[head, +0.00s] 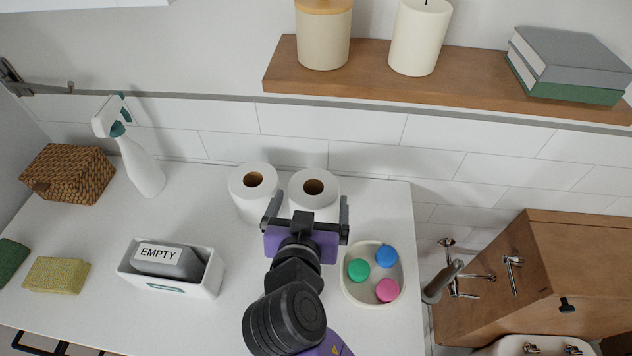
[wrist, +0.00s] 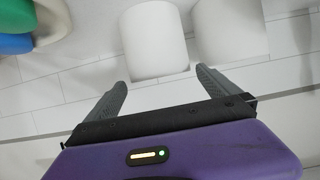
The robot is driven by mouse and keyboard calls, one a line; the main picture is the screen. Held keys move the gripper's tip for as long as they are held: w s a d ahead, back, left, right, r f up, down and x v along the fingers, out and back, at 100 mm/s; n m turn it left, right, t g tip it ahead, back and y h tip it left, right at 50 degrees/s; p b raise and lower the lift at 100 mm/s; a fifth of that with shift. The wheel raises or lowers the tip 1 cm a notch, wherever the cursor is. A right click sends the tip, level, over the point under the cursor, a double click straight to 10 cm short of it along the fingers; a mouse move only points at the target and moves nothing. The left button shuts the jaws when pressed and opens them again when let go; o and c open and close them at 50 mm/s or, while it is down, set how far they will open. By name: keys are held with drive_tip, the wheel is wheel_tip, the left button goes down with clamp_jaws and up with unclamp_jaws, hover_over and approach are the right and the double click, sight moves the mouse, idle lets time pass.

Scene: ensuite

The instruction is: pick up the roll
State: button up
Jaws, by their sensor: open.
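Two white paper rolls stand upright side by side on the white counter, near the tiled wall. The left roll (head: 251,190) and the right roll (head: 318,183) show brown core holes on top. My gripper (head: 308,203) is open and empty, in front of the right roll, hiding its lower part. Its left finger overlaps the left roll's edge in the head view. In the wrist view the right roll (wrist: 154,38) lies just beyond the gap between the fingertips (wrist: 160,80), and the left roll (wrist: 230,30) is beside it. I cannot tell whether a finger touches a roll.
A bowl (head: 372,300) with green, blue and pink pieces sits right of my arm. A white bin (head: 208,283) holding a grey item labelled EMPTY, a sponge (head: 56,275), a spray bottle (head: 143,168) and a basket (head: 68,173) are left. A wooden shelf (head: 375,88) overhangs behind.

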sight(315, 183)
drive_tip(key=x, duration=0.3)
drive_tip(key=shift+w+r+p, duration=0.15)
drive_tip(key=shift+w+p, duration=0.05)
drive_tip(key=shift+p, duration=0.15)
drive_tip(key=p+x, duration=0.1)
drive_tip(key=x, duration=0.4)
drive_tip(key=shift+p, duration=0.3)
drive_tip(key=c, duration=1.3)
